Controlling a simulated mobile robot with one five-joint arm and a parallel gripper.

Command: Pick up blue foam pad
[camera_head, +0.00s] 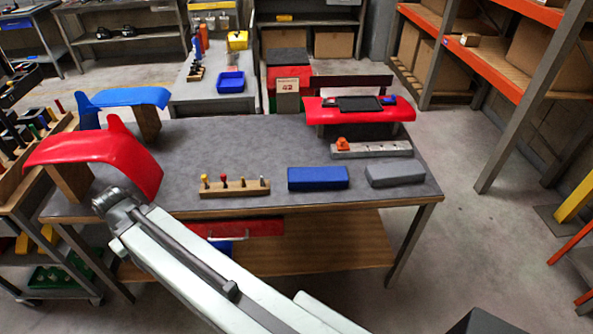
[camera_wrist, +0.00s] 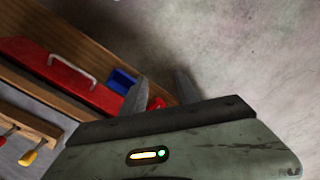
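The blue foam pad (camera_head: 318,178) is a flat rectangular block near the front edge of the grey-topped table (camera_head: 262,145), right of centre in the head view. A grey pad (camera_head: 395,174) lies just to its right, with a small gap. My gripper shows in the wrist view (camera_wrist: 161,92), with its two dark fingers apart and no held thing seen between them. The head view does not clearly show its fingers. My pale arm crosses the bottom of that view, left of the blue pad and apart from it in the picture. I cannot identify the pad in the wrist view.
A wooden block with pegs (camera_head: 235,188) stands left of the pad. A metal strip with an orange piece (camera_head: 372,150) is behind it. Red and blue curved panels (camera_head: 95,155) stand at left. A red drawer (camera_wrist: 55,73) and a small blue object (camera_wrist: 122,80) show in the wrist view.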

